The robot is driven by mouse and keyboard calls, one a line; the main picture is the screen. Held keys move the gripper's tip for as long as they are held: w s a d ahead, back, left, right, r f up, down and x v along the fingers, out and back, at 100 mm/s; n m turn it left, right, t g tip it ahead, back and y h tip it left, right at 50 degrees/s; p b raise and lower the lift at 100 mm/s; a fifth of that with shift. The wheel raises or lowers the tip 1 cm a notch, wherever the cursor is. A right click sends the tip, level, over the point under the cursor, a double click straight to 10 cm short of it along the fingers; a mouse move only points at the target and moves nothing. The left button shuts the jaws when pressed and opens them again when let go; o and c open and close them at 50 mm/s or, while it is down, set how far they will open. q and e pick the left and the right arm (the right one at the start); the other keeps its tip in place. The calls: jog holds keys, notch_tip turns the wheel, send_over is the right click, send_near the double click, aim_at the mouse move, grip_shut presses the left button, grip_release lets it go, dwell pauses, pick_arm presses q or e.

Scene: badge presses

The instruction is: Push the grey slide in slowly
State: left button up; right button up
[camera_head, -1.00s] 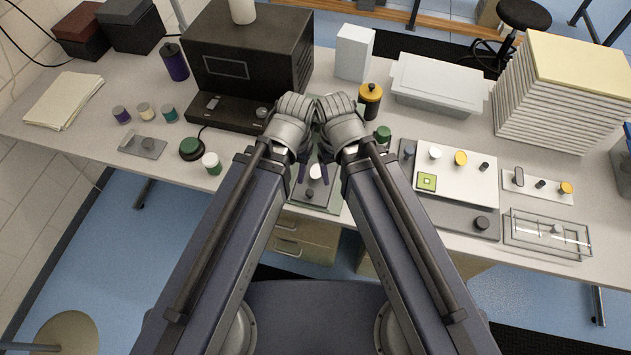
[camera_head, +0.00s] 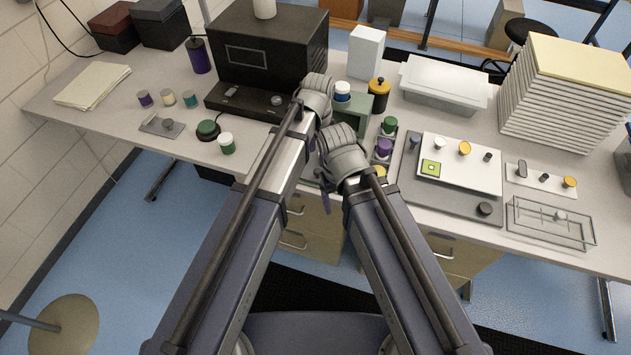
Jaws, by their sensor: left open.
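A grey-green press body (camera_head: 379,103) stands at the middle of the table, partly behind my arms. A small white and blue round piece shows at its top (camera_head: 342,91). The grey slide in front of the press is hidden behind my arms, so I cannot tell how far in it is. My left gripper (camera_head: 318,118) is open at the press's left front, its fingers mostly hidden by its own wrist. My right gripper (camera_head: 326,185) is nearer the table's front edge; its jaws are largely hidden, and contact with the slide cannot be seen.
A black machine (camera_head: 262,50) stands behind left. A tray of coloured pieces (camera_head: 384,155) is close to my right wrist, and a grey board with a white plate (camera_head: 470,175) lies further right. A green button (camera_head: 207,130) and small tubs are at left.

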aim_at(318, 170)
pick_arm(q)
jog(key=shift+w+f, duration=0.1)
jog(key=shift+f, duration=0.25)
jog(key=shift+f+b, duration=3.7)
jog(key=shift+b, duration=0.2)
jog(key=shift+c, duration=0.4)
grip_shut()
